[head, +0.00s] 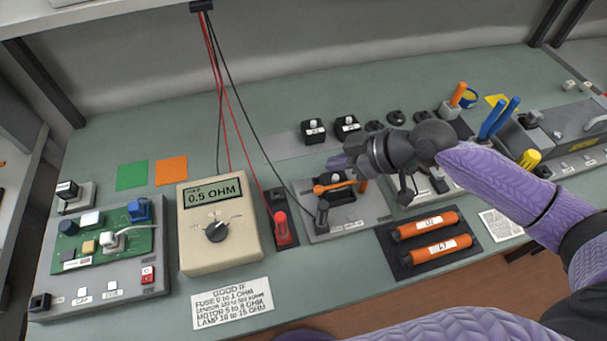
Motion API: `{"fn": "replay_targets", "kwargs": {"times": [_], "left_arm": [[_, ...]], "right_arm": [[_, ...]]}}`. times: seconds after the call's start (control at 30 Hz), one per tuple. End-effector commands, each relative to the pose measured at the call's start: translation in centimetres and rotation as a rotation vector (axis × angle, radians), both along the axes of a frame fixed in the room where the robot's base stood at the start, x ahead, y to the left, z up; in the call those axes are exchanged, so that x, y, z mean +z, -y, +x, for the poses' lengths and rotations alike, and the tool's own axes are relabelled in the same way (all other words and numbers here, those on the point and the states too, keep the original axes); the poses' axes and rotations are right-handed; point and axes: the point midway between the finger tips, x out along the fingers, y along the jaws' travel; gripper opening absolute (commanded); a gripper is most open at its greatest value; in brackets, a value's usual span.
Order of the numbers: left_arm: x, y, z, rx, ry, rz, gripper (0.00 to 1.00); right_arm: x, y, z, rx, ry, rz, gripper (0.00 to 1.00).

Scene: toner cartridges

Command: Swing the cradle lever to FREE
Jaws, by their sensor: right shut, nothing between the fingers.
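A grey cradle (347,219) sits on the bench near the middle of the view, with a dark recess. An orange lever (333,187) lies across its upper part, roughly level, with its rounded end to the left. The small lettering on the cradle is too small to read. My right gripper (338,163) comes in from the right, its fingers shut and empty, just above and behind the lever. A gap seems to show between them, but I cannot tell whether they touch. My left gripper is out of view.
Two orange cartridges (426,225) (434,248) lie in a dark tray right of the cradle. A beige meter (217,232) reads 0.5 OHM; a red probe (281,224) stands beside it. A circuit board (103,257) sits at left.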

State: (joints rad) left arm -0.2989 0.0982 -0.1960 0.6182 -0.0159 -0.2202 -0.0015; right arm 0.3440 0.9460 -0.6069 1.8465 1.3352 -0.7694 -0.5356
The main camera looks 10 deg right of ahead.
Motion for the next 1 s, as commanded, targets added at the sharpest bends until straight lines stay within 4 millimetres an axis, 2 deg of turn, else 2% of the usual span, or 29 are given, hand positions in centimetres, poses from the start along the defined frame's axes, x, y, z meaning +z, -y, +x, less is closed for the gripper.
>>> {"fn": "replay_targets", "kwargs": {"times": [0.17,0.27,0.67,0.7,0.8,1.0], "left_arm": [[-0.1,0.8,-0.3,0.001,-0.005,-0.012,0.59],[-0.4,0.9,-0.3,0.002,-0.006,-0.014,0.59],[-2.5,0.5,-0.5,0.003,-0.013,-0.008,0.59],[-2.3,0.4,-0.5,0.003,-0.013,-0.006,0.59],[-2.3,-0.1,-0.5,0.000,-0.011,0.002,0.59],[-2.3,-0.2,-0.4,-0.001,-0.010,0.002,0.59]], "right_arm": [[-0.3,-0.3,0.2,0.000,-0.001,0.002,0.00],[-1.3,-1.2,0.8,0.000,-0.001,0.005,0.00],[-7.1,-6.4,4.5,0.002,-0.003,0.002,0.00],[-7.4,-5.4,3.9,-0.001,-0.005,-0.002,0.00],[-8.0,-4.2,3.1,-0.002,-0.003,-0.003,0.00],[-8.5,-3.3,2.4,-0.001,-0.001,-0.001,0.00]]}}
